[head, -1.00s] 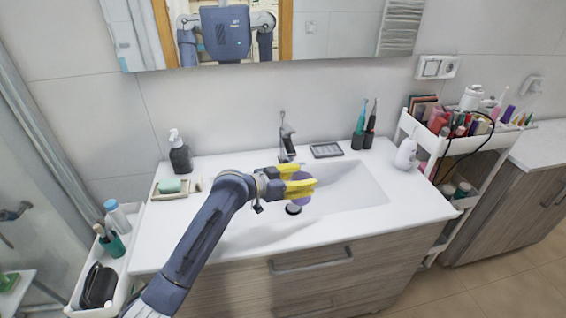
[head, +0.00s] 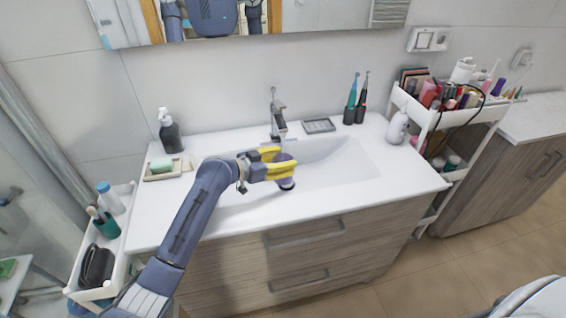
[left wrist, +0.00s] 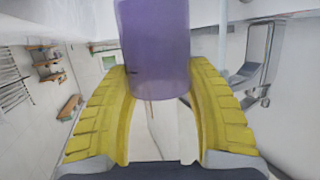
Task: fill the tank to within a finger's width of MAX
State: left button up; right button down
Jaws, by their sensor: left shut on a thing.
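A purple translucent tank (head: 284,171) is held by my left gripper (head: 280,165), whose yellow fingers close on it from the left over the sink basin (head: 345,166). In the left wrist view the tank (left wrist: 155,45) sits between the two yellow fingers (left wrist: 155,95). The grey tap (head: 278,115) stands just behind the tank. I see no clear water stream, and neither a water level nor a MAX mark can be made out. A white device (head: 397,127) stands at the counter's right end. My right gripper is out of view.
A soap pump bottle (head: 170,135) and a soap tray (head: 164,168) are left of the basin. A grey dish (head: 319,125) and two electric toothbrushes (head: 355,105) stand at the back. A loaded cart (head: 430,120) is on the right. The front counter is clear.

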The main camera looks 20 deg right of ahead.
aim_at(283, 157)
pick_arm(q)
jog(key=shift+w+d+f, duration=0.2)
jog(key=shift+w+f, duration=0.2)
jog(key=shift+w, duration=0.35)
jog(key=shift+w+d+f, duration=0.25)
jog(key=shift+w+f, duration=0.2)
jog(key=shift+w, duration=0.3)
jog(key=shift+w+d+f, duration=0.2)
jog(key=shift+w+f, duration=0.2)
jog(key=shift+w, duration=0.35)
jog(key=shift+w, duration=0.1)
jog(key=shift+w+d, duration=0.3)
jog(key=shift+w, duration=0.65)
jog(key=shift+w+d, duration=0.25)
jog(key=shift+w, duration=0.65)
jog(key=shift+w+d, duration=0.3)
jog(key=shift+w, duration=0.65)
jog(key=shift+s+a, duration=0.3)
jog(key=shift+s, duration=0.7)
jog(key=shift+s+a, duration=0.25)
jog(key=shift+s, duration=0.7)
jog(key=shift+s+a, duration=0.3)
jog(key=shift+s, duration=0.7)
jog(key=s+a+r, duration=0.1)
jog(key=s+r, duration=0.3)
jog(key=r, duration=0.2)
jog(key=shift+s+a, duration=0.2)
jog(key=shift+s, duration=0.15)
